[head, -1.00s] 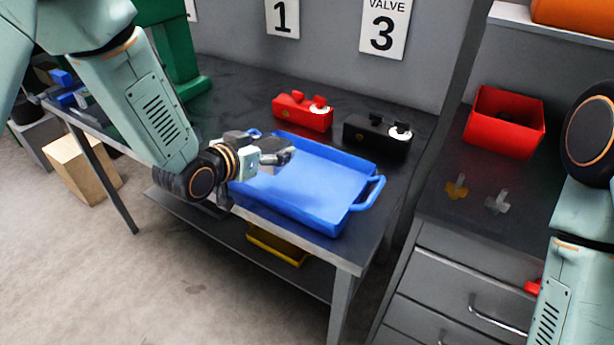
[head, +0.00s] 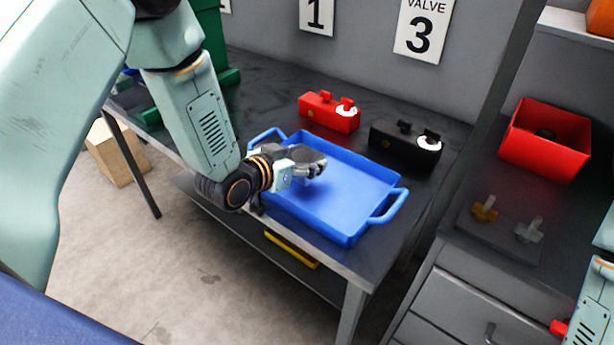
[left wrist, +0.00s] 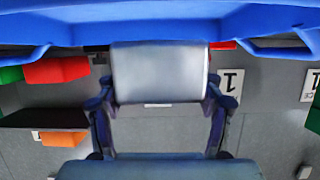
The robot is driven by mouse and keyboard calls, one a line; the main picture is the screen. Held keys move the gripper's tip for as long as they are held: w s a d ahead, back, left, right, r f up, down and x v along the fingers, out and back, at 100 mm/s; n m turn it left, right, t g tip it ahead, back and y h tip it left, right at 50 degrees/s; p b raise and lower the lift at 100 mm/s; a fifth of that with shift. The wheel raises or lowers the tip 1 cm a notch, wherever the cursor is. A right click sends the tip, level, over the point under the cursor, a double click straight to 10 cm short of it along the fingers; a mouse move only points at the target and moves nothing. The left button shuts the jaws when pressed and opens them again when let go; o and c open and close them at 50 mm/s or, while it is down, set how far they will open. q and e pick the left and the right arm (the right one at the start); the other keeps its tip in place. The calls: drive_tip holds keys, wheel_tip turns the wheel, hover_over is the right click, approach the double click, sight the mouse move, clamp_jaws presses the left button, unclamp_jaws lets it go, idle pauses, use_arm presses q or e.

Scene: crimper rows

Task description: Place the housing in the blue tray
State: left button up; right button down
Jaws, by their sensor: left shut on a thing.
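The blue tray (head: 385,181) lies on the dark workbench, with a raised handle at each end. My left gripper (head: 312,162) is over the left part of the tray. In the left wrist view my left gripper (left wrist: 158,100) is shut on a smooth light grey piece, the housing (left wrist: 160,70), held between its two fingers. The blue tray (left wrist: 80,28) fills the top of that view, beyond the housing. In the head view the gripper mostly hides the housing. I cannot tell whether the housing touches the tray floor. My right gripper is out of view.
A red block (head: 327,113) and a black block (head: 395,146), each with a white round part, stand behind the tray. A red bin (head: 545,150) and small yellow (head: 485,209) and grey (head: 529,231) fittings are on the right-hand cabinet. A yellow bin (head: 290,250) sits below the bench.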

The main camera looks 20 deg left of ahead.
use_arm(q)
wheel_tip(320, 180, down, 4)
drive_tip(key=shift+w+a+r, duration=0.1)
drive_tip(key=shift+w+a, duration=0.05)
drive_tip(key=shift+f, duration=0.45)
drive_tip(key=shift+w+f, duration=0.15)
drive_tip(key=shift+f, duration=0.1)
drive_tip(key=o, duration=1.5)
drive_tip(key=shift+f, duration=0.1)
drive_tip(key=o, duration=0.3)
drive_tip(key=shift+s+r, duration=0.25)
drive_tip(key=shift+s, duration=0.15)
drive_tip(key=shift+w+f, duration=0.2)
drive_tip(key=shift+w, duration=0.1)
drive_tip(key=v, duration=1)
drive_tip(key=shift+s+a+r+p, duration=0.1)
drive_tip(key=shift+s+r+p, duration=0.05)
drive_tip(key=shift+s+p, duration=0.15)
drive_tip(key=shift+v, duration=0.8)
